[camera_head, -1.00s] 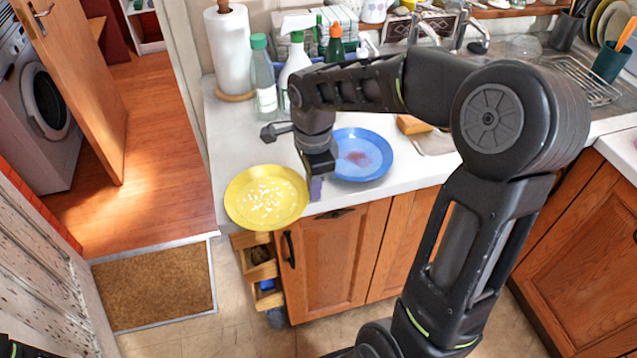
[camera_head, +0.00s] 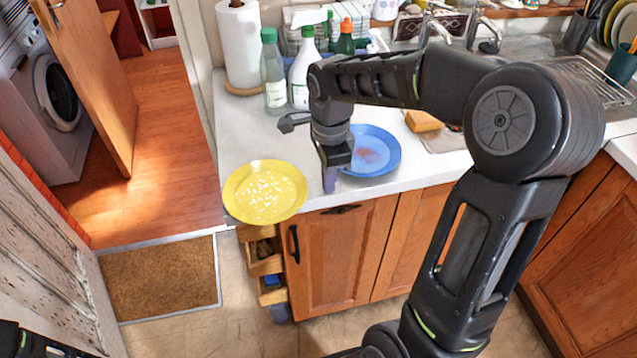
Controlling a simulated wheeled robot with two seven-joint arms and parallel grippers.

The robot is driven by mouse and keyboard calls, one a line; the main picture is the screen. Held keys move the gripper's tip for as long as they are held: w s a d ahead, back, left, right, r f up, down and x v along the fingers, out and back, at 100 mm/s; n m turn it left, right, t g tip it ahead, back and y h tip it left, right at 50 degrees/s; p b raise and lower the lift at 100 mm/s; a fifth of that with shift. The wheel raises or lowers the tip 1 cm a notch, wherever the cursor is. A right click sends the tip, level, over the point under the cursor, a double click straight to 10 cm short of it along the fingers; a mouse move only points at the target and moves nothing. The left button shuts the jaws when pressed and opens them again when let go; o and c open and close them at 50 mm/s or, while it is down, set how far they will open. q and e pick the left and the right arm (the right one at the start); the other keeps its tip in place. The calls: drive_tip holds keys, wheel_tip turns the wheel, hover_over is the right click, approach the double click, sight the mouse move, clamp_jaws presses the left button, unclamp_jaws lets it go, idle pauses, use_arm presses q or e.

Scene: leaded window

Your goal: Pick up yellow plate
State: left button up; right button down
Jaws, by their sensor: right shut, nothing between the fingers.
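The yellow plate (camera_head: 265,191) lies at the left front corner of the white counter, with small white bits spread over its middle. My right gripper (camera_head: 330,182) points down at the counter's front edge, to the right of the yellow plate and apart from it. It is shut and empty. It is just in front of the left side of a blue plate (camera_head: 372,152), which has a reddish stain and is partly hidden by my arm. Only a dark piece of my left arm shows in the bottom left corner; its gripper is out of view.
Behind the plates stand a paper towel roll (camera_head: 243,45), a green-capped bottle (camera_head: 274,72) and a white spray bottle (camera_head: 302,68). A sponge (camera_head: 423,121) lies by the sink. Below the yellow plate, a narrow pull-out rack (camera_head: 262,255) stands open beside the cabinet door (camera_head: 335,255).

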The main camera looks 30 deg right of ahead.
wheel_tip(320, 180, up, 10)
drive_tip(key=shift+d+b, duration=0.25)
drive_tip(key=shift+b, duration=0.1)
drive_tip(key=c, duration=2.1)
unclamp_jaws()
drive_tip(key=shift+s, duration=0.1)
drive_tip(key=shift+c, duration=0.2)
